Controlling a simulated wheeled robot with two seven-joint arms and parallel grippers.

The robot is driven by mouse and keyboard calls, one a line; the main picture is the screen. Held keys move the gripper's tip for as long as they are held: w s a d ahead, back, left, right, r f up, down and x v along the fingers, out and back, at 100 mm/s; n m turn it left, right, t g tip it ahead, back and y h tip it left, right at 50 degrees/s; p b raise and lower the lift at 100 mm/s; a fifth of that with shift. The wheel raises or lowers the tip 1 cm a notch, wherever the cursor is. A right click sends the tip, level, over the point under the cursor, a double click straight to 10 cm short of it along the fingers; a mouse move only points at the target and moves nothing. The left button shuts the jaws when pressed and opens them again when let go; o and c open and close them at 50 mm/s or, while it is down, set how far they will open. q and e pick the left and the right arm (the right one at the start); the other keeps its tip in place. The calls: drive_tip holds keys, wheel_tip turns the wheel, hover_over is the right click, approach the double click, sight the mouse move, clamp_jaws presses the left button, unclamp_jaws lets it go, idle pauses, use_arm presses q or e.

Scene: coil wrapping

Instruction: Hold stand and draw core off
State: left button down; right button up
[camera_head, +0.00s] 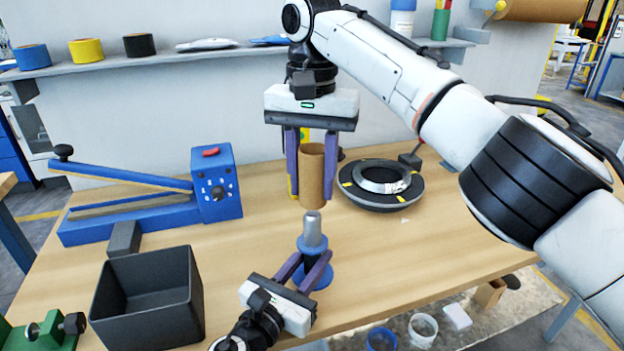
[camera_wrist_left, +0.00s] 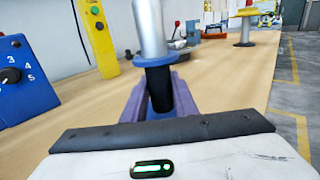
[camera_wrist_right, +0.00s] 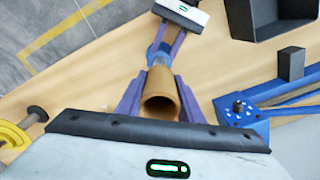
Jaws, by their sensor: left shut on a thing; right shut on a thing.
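The stand (camera_head: 312,237) has a grey metal post with a blue collar and a blue base on the table. My left gripper (camera_head: 318,262) is shut on its dark lower stem, which also shows in the left wrist view (camera_wrist_left: 160,90). The core (camera_head: 312,176), a brown cardboard tube, is upright above the post. My right gripper (camera_head: 311,188) is shut on the core from above. It shows in the right wrist view (camera_wrist_right: 160,100) with its open end toward the camera. In the head view the core's lower end is clear of the post's tip.
A black open bin (camera_head: 150,300) stands at the front left. A blue sealer (camera_head: 215,185) with a long arm is behind it. A black round turntable (camera_head: 380,187) with a metal ring lies right of the core. The table's right front is clear.

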use_arm(q)
drive_tip(key=c, duration=1.3)
unclamp_jaws()
drive_tip(key=shift+c, duration=0.2)
